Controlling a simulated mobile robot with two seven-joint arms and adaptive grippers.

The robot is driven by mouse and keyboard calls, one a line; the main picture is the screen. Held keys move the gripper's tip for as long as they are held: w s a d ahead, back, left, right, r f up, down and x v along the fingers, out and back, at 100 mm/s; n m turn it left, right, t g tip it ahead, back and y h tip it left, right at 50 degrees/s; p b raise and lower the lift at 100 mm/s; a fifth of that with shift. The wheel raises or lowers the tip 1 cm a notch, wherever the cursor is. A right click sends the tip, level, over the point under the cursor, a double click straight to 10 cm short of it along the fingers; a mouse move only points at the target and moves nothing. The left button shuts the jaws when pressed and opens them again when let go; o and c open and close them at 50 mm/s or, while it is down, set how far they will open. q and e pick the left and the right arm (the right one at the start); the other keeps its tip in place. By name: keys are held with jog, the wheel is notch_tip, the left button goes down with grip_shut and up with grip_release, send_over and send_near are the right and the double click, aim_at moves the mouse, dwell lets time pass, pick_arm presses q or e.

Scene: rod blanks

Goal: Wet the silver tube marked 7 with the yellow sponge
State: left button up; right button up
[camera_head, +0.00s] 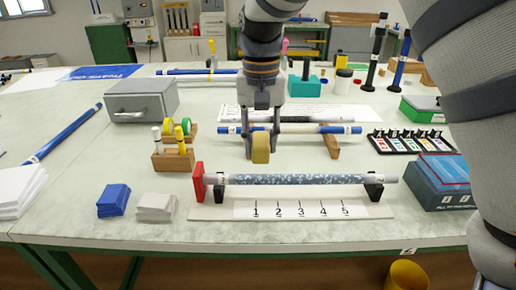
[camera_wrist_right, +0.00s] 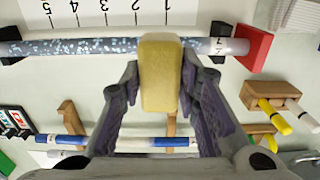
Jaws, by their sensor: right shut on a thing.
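A silver-grey tube (camera_head: 300,180) with a speckled bluish middle lies level on two black supports, its left end close to a red end block (camera_head: 197,182). A small marking, apparently 7, shows near that end in the wrist view (camera_wrist_right: 222,47). My right gripper (camera_head: 262,132) is shut on the yellow sponge (camera_head: 260,150), which hangs from the fingertips. In the head view the sponge is above and behind the tube's left half. In the wrist view the sponge (camera_wrist_right: 160,75) overlaps the tube (camera_wrist_right: 95,46); touching cannot be told. My left gripper is out of view.
A white board (camera_head: 225,212) numbered 1 to 5 lies under the tube. A blue-and-white tube (camera_head: 320,129) rests on wooden supports behind. A wooden block (camera_head: 172,160) with yellow and white markers stands left. A blue-grey box (camera_head: 432,190) is at right.

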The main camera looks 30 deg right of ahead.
jog(key=shift+r, duration=1.3)
